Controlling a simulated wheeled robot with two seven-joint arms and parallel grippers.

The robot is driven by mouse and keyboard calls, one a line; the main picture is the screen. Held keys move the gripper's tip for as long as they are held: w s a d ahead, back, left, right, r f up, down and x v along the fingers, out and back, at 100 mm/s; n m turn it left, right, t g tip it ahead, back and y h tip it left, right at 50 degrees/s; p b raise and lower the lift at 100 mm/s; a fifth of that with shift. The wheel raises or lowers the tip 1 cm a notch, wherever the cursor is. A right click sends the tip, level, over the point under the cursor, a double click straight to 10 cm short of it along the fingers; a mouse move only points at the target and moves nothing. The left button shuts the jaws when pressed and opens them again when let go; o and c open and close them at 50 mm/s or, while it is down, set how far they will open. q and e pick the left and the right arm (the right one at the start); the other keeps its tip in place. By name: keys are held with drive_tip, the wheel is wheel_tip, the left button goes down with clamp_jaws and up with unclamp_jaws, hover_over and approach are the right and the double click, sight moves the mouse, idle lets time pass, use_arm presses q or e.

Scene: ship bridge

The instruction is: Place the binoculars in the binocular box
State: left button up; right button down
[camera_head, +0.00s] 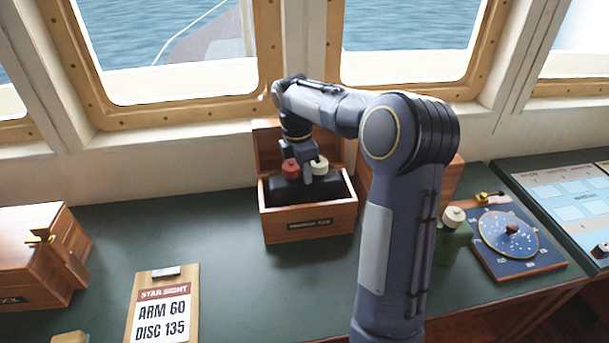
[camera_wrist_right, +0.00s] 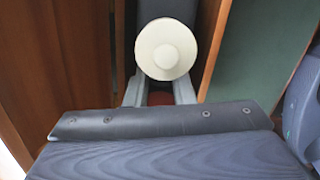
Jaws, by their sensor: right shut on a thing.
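The binocular box (camera_head: 330,222) is an open wooden box on the dark green counter, its lid raised at the back. The binoculars (camera_head: 288,193), dark with one red cap and one cream cap, are inside its opening, between its walls. I cannot tell if they touch the floor of the box. My right gripper (camera_head: 307,174) reaches down from above and is shut on the binoculars between the caps. In the right wrist view the cream cap (camera_wrist_right: 166,49) shows beyond the fingers (camera_wrist_right: 158,95), with a bit of red between them. My left gripper is not in view.
A wooden case (camera_head: 40,255) with a brass catch stands at the left. A clipboard (camera_head: 162,305) lies at the front. Right of my arm are a green bottle (camera_head: 453,240) and a blue dial board (camera_head: 512,245). The counter left of the box is clear.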

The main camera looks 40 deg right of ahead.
drive_tip(key=shift+f, duration=1)
drive_tip(key=c, duration=1.2)
unclamp_jaws()
drive_tip(key=shift+c, duration=0.2)
